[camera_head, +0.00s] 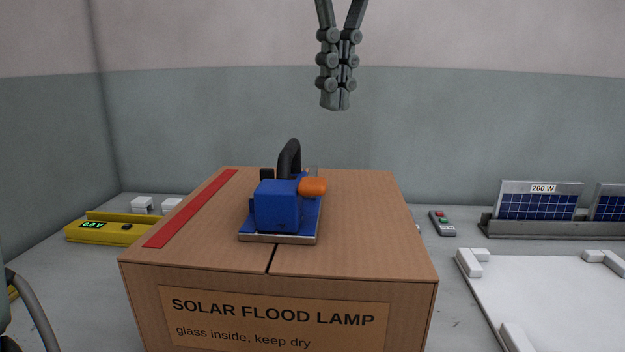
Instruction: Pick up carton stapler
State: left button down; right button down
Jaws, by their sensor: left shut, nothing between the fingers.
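The carton stapler (279,207) is blue with a black curved handle, an orange knob and a flat metal base plate. It stands upright on top of a closed brown carton (360,220), near the middle seam. My left gripper (336,106) hangs above and a little right of the stapler in the picture, fingers pointing down. Its fingers are together and hold nothing. A clear gap separates it from the stapler's handle. My right gripper does not show.
A small grey remote (442,223), solar panels in a rack (538,230) and a white tray (550,300) are on the right. The air around the stapler is free.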

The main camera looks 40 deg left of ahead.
aim_at(279, 214)
jog(key=k, duration=1.5)
